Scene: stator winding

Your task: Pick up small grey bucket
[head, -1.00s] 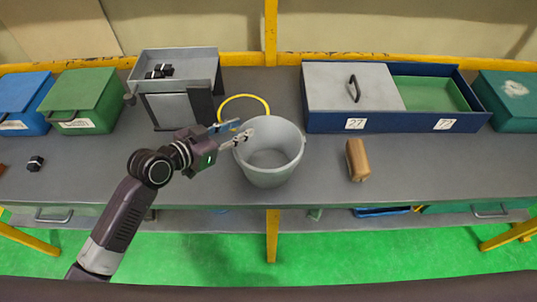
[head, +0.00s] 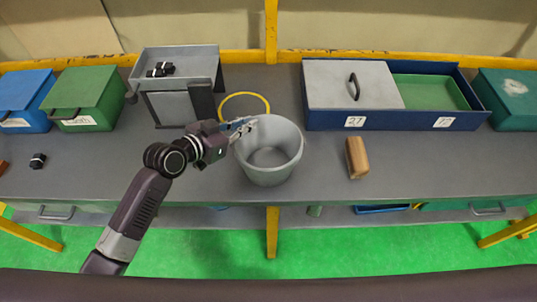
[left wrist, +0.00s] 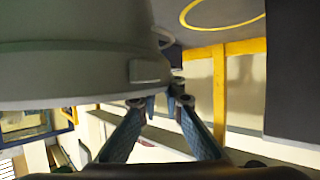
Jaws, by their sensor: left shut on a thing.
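The small grey bucket (head: 270,178) stands upright on the grey workbench in the middle of the head view. Its left wall is at my left gripper (head: 245,128), which is shut on the upper left rim of the bucket. In the left wrist view the bucket (left wrist: 70,60) fills the upper left, with the two fingers (left wrist: 160,105) meeting at its edge. The exact contact is partly hidden there. My right gripper is not in view.
A yellow ring (head: 262,97) lies behind the bucket. A grey machine (head: 180,55) stands at the back left, beside green (head: 88,90) and blue (head: 20,95) boxes. A tan block (head: 357,158) lies right of the bucket. A blue tray (head: 320,119) with a grey lid is behind it.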

